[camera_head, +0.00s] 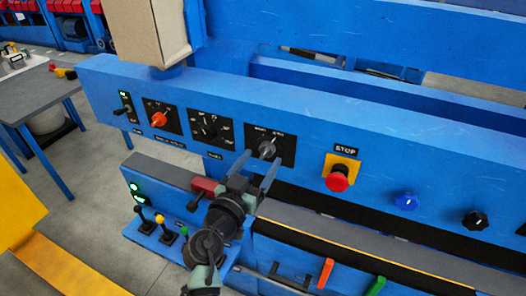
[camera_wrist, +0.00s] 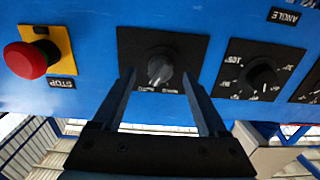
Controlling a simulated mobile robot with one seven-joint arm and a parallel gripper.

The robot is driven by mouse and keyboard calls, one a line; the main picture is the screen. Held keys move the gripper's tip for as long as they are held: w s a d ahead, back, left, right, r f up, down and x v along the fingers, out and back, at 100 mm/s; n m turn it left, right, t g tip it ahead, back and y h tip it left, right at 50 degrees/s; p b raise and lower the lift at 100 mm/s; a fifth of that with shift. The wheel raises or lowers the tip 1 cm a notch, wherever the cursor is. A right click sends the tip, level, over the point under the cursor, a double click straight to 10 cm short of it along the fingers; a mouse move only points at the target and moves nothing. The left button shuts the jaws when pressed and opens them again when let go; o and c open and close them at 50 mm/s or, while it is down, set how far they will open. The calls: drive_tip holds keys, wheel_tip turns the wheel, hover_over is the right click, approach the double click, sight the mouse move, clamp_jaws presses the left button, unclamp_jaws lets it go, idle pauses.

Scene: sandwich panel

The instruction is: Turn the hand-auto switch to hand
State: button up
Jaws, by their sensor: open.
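The hand-auto switch (camera_head: 267,148) is a grey knob on a black square plate on the blue panel (camera_head: 400,155). Small white lettering sits above the knob in the head view but is too blurred to read. My gripper (camera_head: 264,160) is open in front of this plate, with one finger to each side of the knob. In the wrist view, which is upside down, the knob (camera_wrist: 159,68) lies between the tips of my open gripper (camera_wrist: 158,73). I cannot tell whether the fingers touch it.
Right of the switch is a red STOP button (camera_head: 338,178) on a yellow plate, then a blue knob (camera_head: 405,201) and a black knob (camera_head: 474,220). Left are a black dial (camera_head: 209,127) and a red knob (camera_head: 158,119). Small levers (camera_head: 160,218) stand below left.

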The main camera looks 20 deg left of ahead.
drive_tip(key=shift+w, duration=1.25)
clamp_jaws()
